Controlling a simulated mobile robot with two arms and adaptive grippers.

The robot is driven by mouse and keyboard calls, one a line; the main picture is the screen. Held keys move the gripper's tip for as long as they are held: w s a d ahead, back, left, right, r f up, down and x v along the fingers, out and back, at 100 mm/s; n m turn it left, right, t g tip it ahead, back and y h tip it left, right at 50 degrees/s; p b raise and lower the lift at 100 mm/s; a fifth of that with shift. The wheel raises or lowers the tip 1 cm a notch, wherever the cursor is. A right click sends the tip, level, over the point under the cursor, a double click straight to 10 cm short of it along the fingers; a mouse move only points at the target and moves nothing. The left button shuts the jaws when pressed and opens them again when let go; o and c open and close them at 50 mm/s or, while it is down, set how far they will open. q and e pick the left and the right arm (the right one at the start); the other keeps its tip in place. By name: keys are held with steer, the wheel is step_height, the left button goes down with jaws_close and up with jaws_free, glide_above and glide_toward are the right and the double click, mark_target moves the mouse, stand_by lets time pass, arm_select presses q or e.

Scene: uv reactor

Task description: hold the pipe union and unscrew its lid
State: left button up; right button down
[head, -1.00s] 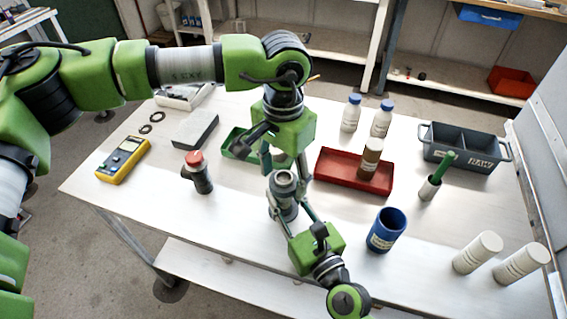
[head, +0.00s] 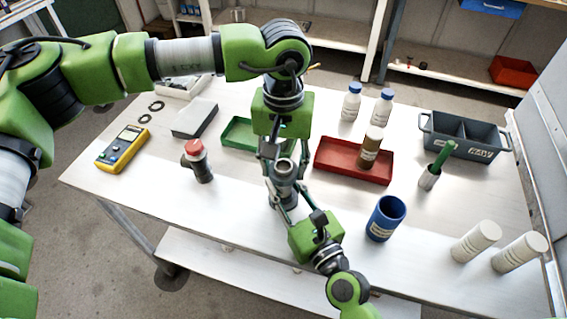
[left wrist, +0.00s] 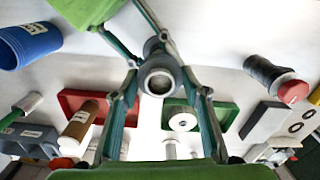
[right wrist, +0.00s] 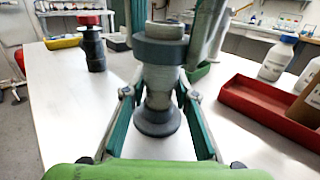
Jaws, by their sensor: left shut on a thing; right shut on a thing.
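The grey pipe union (head: 285,190) stands upright near the middle of the table. Its lid, a dark ring at the top, shows from the side in the right wrist view (right wrist: 160,50) and from above in the left wrist view (left wrist: 158,78). My right gripper (head: 287,205) is shut on the lower body from the front, its fingers on both sides in the right wrist view (right wrist: 156,100). My left gripper (head: 286,158) comes from above and is shut around the lid, its fingers flanking it. Its fingers partly hide the lid in the head view.
A red-capped dark fitting (head: 198,160) stands to the left. A green tray (head: 238,132) lies behind, and a red tray (head: 350,172) with a brown bottle (head: 371,147) behind right. A blue cup (head: 385,218) stands to the right. The table's front left is clear.

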arm_select(q)
steer(key=n, duration=0.7)
steer(key=shift+n, duration=0.3)
steer(key=n, duration=0.3)
steer(key=shift+n, duration=0.4)
steer(key=n, duration=2.1)
steer(key=shift+r+n, duration=0.1)
steer(key=shift+n, duration=0.3)
steer(key=n, duration=0.3)
steer(key=shift+n, duration=0.3)
steer(key=n, duration=0.3)
steer(key=shift+n, duration=0.4)
steer(key=n, duration=0.3)
steer(key=shift+n, duration=0.3)
steer(key=n, duration=0.7)
steer(key=shift+w, duration=0.1)
steer(key=shift+n, duration=0.8)
steer(key=shift+s+d+n, duration=0.2)
steer(key=shift+d+n, duration=0.2)
steer(key=shift+n, duration=0.8)
steer(key=shift+w+a+n, duration=0.1)
steer(key=shift+n, duration=0.6)
steer(key=shift+a+r+n, duration=0.1)
steer(key=shift+a+n, duration=0.15)
steer(key=shift+n, duration=0.05)
